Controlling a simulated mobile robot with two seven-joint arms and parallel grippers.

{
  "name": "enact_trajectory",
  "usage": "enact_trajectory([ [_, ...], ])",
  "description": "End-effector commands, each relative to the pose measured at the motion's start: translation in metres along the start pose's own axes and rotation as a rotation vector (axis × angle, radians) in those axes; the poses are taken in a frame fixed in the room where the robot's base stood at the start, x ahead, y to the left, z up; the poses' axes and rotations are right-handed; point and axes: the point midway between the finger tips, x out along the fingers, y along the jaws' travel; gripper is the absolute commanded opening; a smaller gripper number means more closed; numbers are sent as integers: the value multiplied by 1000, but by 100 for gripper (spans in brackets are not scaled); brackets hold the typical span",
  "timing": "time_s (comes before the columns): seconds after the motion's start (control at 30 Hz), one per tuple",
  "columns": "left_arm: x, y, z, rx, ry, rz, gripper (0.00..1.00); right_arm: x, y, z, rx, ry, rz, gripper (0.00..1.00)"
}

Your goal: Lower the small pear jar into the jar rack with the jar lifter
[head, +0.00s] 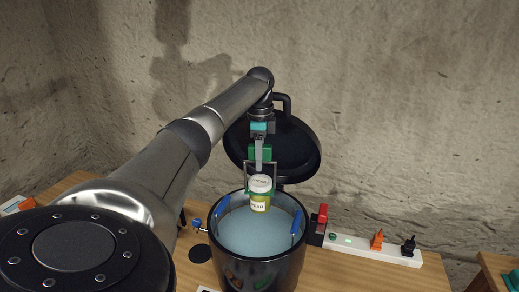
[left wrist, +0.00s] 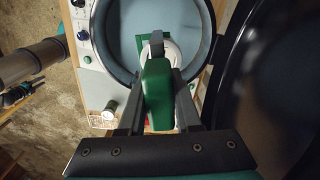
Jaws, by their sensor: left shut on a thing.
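The small pear jar (head: 260,203), with a pale lid and a yellow-green label, hangs upright in the jar lifter over the open dark pot (head: 262,268). My left gripper (head: 261,150) is shut on the lifter's green handle (head: 253,153), above the jar. The green handle also shows between my fingers in the left wrist view (left wrist: 157,95), with the pale jar lid (left wrist: 170,52) beyond it. Blue-grey water fills the pot. The jar rack is not clearly seen; blue grips (head: 296,222) show at the pot's inner wall. My right gripper is out of view.
The pot's black lid (head: 290,150) stands open behind the jar. A white strip (head: 375,250) with orange and black knobs lies right of the pot on the wooden table (head: 335,275). A black disc (head: 200,253) lies to the left.

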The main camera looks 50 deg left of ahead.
Motion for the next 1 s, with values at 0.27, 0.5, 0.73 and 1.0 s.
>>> enact_trajectory([
  [0.27,14,0,0,0,1,-2,0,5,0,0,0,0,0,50],
  [0.5,26,0,0,0,1,0,0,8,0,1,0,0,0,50],
  [0.73,38,0,0,0,2,-2,0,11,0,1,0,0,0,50],
  [1.0,51,0,0,0,1,-1,0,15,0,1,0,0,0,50],
])
